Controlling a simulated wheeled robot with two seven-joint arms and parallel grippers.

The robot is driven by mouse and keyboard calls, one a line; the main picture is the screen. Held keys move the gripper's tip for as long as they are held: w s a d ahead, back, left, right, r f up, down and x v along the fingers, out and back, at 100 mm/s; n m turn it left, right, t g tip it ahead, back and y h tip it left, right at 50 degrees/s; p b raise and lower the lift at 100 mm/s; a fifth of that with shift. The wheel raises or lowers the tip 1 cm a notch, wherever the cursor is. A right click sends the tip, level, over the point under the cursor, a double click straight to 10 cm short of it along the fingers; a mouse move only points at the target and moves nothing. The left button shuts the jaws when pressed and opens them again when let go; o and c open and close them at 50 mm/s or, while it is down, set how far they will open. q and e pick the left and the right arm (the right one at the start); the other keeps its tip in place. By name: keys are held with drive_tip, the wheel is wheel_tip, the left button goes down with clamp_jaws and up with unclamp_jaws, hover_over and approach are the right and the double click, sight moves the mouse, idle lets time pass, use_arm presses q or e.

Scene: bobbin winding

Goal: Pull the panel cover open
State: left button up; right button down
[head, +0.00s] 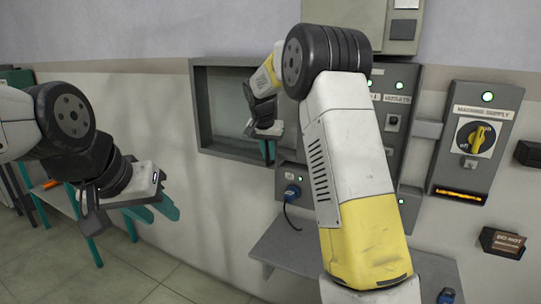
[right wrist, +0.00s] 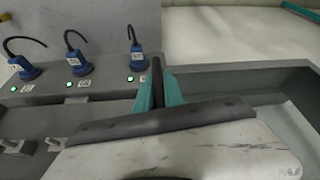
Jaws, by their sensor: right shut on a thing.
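The panel cover (head: 198,108), a shallow grey rimmed frame with a pale greenish inside, is on the wall left of the outlets panel (head: 408,78). Its grey rim also shows in the right wrist view (right wrist: 245,68). My right gripper (head: 268,150) is at the cover's right side. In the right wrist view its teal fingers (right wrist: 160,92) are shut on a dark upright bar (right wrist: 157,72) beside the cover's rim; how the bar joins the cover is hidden. My left gripper (head: 158,211) is open and empty, away from the wall at the left.
Blue plugs (right wrist: 80,64) with cords stand beside green lights, close to my right fingers. A grey shelf (head: 285,245) juts out below the panel. The machine supply box (head: 474,140) with a yellow knob is at the right. Open floor (head: 140,280) lies at the lower left.

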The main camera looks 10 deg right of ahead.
drive_tip(key=shift+w+a, duration=0.4)
drive_tip(key=shift+a, duration=0.25)
drive_tip(key=shift+w+a, duration=0.4)
drive_tip(key=shift+a, duration=0.25)
drive_tip(key=c, duration=1.5)
unclamp_jaws()
drive_tip(key=shift+o, duration=0.2)
drive_tip(key=shift+d, duration=0.1)
drive_tip(key=v, duration=0.7)
drive_tip(key=shift+s+r, duration=0.15)
drive_tip(key=shift+r, duration=0.15)
